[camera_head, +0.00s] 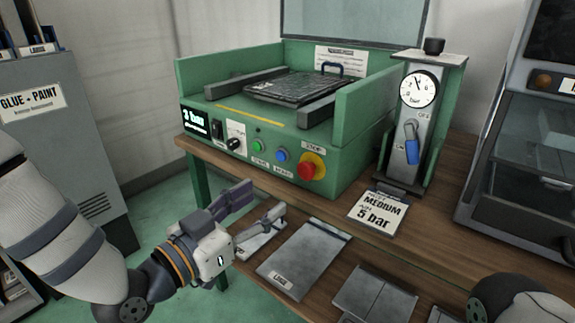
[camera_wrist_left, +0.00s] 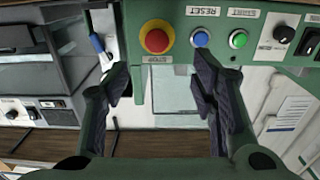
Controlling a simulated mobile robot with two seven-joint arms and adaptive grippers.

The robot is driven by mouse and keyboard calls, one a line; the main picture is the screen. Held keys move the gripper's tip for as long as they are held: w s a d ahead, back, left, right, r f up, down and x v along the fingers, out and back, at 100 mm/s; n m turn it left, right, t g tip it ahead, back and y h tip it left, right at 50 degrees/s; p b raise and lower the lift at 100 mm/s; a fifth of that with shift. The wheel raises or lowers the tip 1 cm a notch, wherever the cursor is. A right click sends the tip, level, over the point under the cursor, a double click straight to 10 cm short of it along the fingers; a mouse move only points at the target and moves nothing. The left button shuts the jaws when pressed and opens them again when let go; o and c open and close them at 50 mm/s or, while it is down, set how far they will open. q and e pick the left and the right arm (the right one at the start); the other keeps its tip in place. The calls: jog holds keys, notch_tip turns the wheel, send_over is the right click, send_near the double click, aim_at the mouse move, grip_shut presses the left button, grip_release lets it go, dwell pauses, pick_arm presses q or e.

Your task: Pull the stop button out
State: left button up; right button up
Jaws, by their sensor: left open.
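The stop button (camera_head: 311,167) is a red mushroom head on a yellow round base, at the right end of the green machine's front panel. It also shows in the left wrist view (camera_wrist_left: 156,38), at top centre, where the panel appears upside down. My left gripper (camera_head: 262,200) is open and empty, in front of and below the panel, left of the button in the head view. In the left wrist view my left gripper (camera_wrist_left: 162,86) has its fingers spread wide, with the button beyond the tips and apart from them. My right gripper is out of view.
Blue (camera_head: 281,156) and green (camera_head: 257,146) push buttons and a black knob (camera_head: 233,143) sit left of the stop button. A gauge stand with a blue lever (camera_head: 411,142) stands right. A "MEDIUM 5 bar" card (camera_head: 378,213) and grey plates (camera_head: 304,257) lie on the wooden bench.

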pick_arm(q)
jog(key=x, duration=1.1)
jog(key=shift+w+d+b, duration=0.15)
jog(key=shift+d+b, duration=0.2)
jog(key=shift+d, duration=0.1)
jog(key=c, duration=1.2)
jog(key=shift+o, duration=0.2)
jog(key=shift+s+a+r+p, duration=0.3)
jog(key=shift+s+a+p, duration=0.1)
jog(key=shift+p, duration=0.15)
jog(key=shift+s+f, duration=0.15)
jog(key=shift+f, duration=0.15)
jog(key=o, duration=1.2)
jog(key=shift+c, duration=0.2)
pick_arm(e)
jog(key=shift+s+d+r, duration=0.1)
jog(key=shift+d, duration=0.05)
pick_arm(q)
jog(key=shift+a, duration=0.1)
send_near(303, 173)
jog(key=v, duration=0.4)
jog(key=shift+s, duration=0.1)
